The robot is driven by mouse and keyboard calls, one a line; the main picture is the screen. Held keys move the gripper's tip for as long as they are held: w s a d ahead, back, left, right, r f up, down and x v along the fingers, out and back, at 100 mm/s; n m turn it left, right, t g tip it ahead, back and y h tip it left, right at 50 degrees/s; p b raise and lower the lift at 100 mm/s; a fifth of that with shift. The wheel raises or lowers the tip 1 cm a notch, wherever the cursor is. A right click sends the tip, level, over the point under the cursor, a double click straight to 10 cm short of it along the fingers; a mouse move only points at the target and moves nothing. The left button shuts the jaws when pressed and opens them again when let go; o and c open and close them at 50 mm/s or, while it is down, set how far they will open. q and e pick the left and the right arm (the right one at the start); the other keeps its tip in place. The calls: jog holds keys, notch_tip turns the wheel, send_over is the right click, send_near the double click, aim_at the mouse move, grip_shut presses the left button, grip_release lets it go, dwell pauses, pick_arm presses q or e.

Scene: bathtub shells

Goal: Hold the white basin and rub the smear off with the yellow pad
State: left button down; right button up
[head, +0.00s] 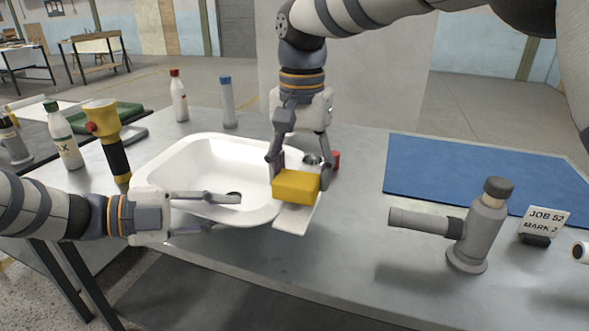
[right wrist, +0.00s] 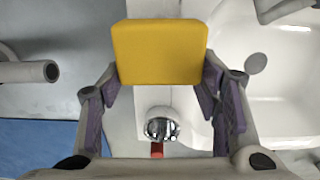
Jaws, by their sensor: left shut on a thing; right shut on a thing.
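The white basin (head: 180,160) sits on the grey metal bench, with a flat ledge (head: 297,218) at its right end. My left gripper (head: 232,212) is shut on the basin's front rim, one finger over the rim and the other below it. My right gripper (head: 298,172) is shut on the yellow pad (head: 296,188), a block held over the right-end ledge. The pad also shows in the right wrist view (right wrist: 160,52), between the fingers. Whether the pad touches the ledge I cannot tell. I see no smear; the pad and gripper hide part of the ledge.
A grey tap-like fitting (head: 475,235) and a job sign (head: 545,220) stand at right, near a blue mat (head: 470,175). A yellow-black tool (head: 107,135) and bottles (head: 62,138) stand at left. A chrome part (right wrist: 161,124) lies close behind the pad.

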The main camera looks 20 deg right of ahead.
jog(key=shift+s+d, duration=0.5)
jog(key=shift+d, duration=0.1)
jog(key=shift+s+a, duration=0.55)
jog(key=shift+s, duration=0.05)
jog(key=shift+w+a, duration=1.1)
jog(key=shift+a, duration=0.2)
jog(key=shift+s+d, duration=0.95)
jog(key=shift+d, duration=0.4)
jog(key=shift+r, duration=3.2)
jog(key=shift+s, duration=0.1)
